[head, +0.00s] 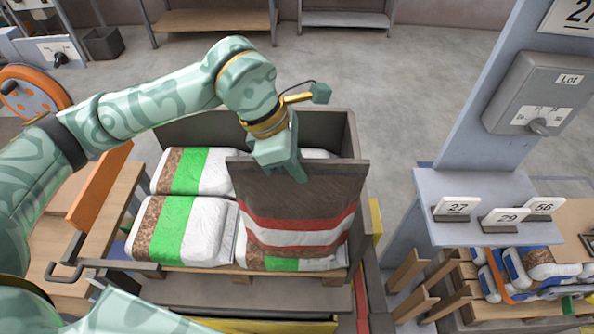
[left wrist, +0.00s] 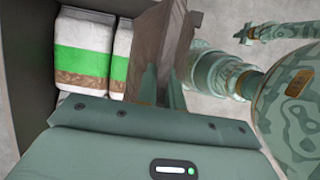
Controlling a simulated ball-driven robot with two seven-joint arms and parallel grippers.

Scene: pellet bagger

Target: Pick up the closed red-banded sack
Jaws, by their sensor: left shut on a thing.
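The red-banded sack (head: 300,215) is dark brown with red and white bands and hangs upright, its top edge flat and closed. My left gripper (head: 301,172) is shut on its top edge near the middle. In the left wrist view the sack (left wrist: 158,45) shows as a brown sheet running up from between the fingers of my left gripper (left wrist: 163,88). The sack hangs in front of green-banded sacks and hides part of them; I cannot tell whether its bottom touches them. My right gripper is not in view.
Green-banded sacks (head: 183,230) lie in a grey-walled bin (head: 335,128) around the held sack. To the right stand a grey post and shelf (head: 470,190) with number cards (head: 457,208), and a pallet of blue-white sacks (head: 540,265).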

